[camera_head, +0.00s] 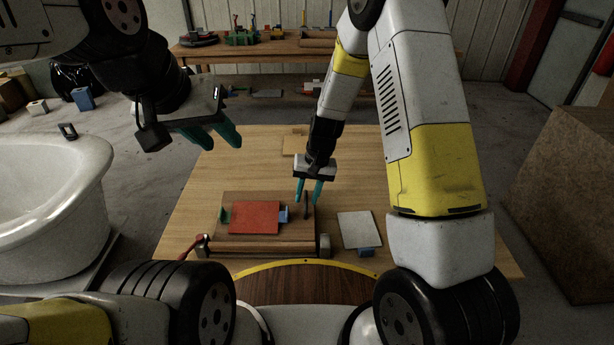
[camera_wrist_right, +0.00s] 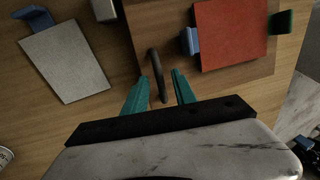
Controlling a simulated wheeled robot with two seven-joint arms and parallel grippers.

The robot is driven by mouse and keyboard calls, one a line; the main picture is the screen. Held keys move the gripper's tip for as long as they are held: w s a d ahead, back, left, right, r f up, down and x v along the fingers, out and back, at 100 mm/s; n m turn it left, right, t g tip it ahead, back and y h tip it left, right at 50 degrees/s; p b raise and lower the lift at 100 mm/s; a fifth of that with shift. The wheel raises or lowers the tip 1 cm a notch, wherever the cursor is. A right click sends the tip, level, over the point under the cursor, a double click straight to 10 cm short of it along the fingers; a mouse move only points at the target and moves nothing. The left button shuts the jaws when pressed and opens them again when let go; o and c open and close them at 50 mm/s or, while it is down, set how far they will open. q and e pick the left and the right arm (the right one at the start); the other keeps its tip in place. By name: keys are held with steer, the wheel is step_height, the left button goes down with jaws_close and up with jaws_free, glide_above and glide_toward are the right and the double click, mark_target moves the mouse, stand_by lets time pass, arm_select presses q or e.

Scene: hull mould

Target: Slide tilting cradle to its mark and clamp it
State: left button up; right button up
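The tilting cradle appears to be the brown wooden board (camera_head: 228,205) on a thicker base on the table. A red panel (camera_head: 254,217) lies on it, with a green piece and a blue piece at its sides; the panel also shows in the right wrist view (camera_wrist_right: 232,35). A black handle (camera_wrist_right: 154,65) stands near the cradle's right end. My right gripper (camera_head: 308,200) is over that end, its teal fingers apart; in the wrist view the handle lies between them with gaps beside it. My left gripper (camera_head: 222,147) hangs open and empty above the table's left side. I cannot make out the mark.
A red lever (camera_head: 190,247) is at the cradle's left front corner, a grey block (camera_head: 324,245) at its right. A pale plate (camera_head: 360,230) with a blue clip lies right of it. A white tub (camera_head: 45,195) stands left.

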jaws_close()
stand_by(1.4)
